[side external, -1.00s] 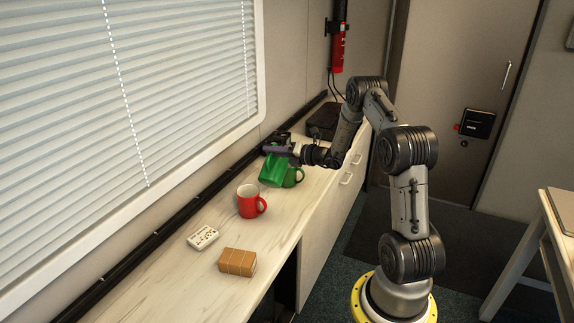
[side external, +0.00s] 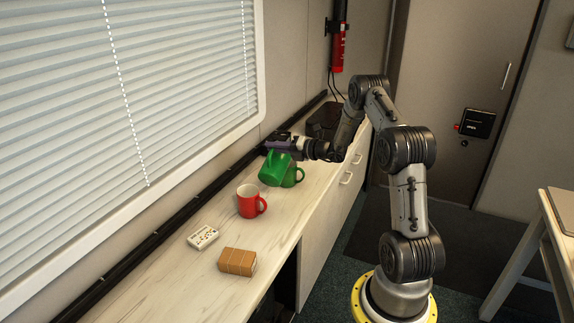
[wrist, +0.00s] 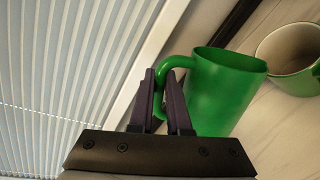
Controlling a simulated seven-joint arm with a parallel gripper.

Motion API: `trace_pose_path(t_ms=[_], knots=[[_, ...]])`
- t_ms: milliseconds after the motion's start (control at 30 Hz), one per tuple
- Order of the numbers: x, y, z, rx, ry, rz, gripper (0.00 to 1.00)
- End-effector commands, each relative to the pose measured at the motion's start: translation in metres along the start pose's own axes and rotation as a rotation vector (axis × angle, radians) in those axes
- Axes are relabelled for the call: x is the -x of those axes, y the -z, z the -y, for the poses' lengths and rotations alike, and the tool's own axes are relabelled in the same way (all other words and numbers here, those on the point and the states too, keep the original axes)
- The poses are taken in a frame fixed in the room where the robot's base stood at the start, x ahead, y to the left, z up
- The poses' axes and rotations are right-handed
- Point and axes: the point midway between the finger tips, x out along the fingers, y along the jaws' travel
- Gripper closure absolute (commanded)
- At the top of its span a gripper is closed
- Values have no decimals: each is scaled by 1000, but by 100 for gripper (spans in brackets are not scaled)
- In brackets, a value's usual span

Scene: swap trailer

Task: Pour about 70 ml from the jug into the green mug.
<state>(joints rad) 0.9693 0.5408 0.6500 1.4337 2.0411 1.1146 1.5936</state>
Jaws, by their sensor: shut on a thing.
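The bright green jug (side external: 274,169) hangs tilted above the counter in the side view. My gripper (side external: 274,150) is shut on its handle, as the wrist view also shows, with my fingers (wrist: 161,80) on either side of the handle and the jug body (wrist: 222,98) to the right. The darker green mug (side external: 294,177) stands upright on the counter, just right of the jug and partly hidden by it. In the wrist view the mug (wrist: 291,86) is cut by the right edge, its pale inside showing. No stream of liquid is visible, and I cannot tell either level.
A red mug (side external: 249,203) stands nearer the camera on the counter (side external: 215,280). A white patterned box (side external: 203,237) and a brown block (side external: 238,262) lie closer still. A dark case (side external: 323,121) is at the far end. The window blind (side external: 110,100) borders the counter's left side.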

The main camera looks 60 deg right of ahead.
Motion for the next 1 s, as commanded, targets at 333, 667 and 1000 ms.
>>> trace_pose_path(t_ms=[333,667,1000], knots=[[0,-10,-3,-62,-2,-11,100],[0,-16,-3,-103,-2,-20,100],[0,-19,-3,-112,-3,-21,100]])
